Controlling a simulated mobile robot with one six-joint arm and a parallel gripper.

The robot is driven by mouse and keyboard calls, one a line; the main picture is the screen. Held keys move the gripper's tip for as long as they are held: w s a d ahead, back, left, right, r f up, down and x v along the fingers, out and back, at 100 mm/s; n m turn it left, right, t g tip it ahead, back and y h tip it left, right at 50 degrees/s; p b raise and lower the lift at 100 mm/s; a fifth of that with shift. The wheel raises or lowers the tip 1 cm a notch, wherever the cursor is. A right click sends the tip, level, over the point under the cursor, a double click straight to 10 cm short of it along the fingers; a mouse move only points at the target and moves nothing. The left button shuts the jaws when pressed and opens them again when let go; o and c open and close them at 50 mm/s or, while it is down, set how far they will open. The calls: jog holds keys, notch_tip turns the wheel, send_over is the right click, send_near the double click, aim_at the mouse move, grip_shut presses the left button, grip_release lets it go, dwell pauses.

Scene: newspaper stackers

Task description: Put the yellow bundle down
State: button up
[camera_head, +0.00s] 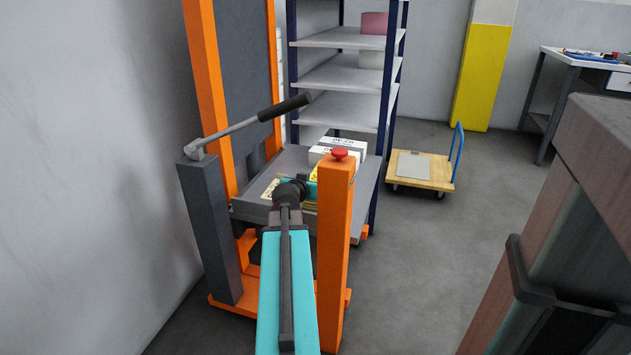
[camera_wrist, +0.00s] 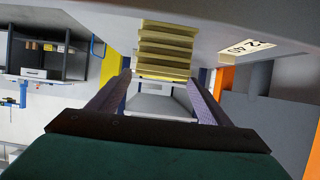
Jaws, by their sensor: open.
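The yellow bundle (camera_wrist: 165,50), a stack of several layers, shows at the top middle of the wrist view, which is upside down. It rests against the grey platform (camera_wrist: 215,18) of the orange stacker. My gripper (camera_wrist: 160,75) is open, one finger at each side of the bundle's near end. I cannot tell whether either finger touches it. In the head view my arm reaches over the stacker platform (camera_head: 248,212), and my wrist and the stacker's orange post hide most of the bundle and the fingertips.
White bundles (camera_head: 343,146) lie on the platform's far right side. A pale printed label (camera_wrist: 250,44) lies beside the yellow bundle. The orange post (camera_head: 335,260) with a red button and the grey lever handle (camera_head: 255,120) stand close to my arm. A shelf rack (camera_head: 345,72) and a cart (camera_head: 420,170) are behind.

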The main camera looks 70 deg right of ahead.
jog(key=shift+b+v, duration=2.5)
jog(key=shift+v, duration=0.15)
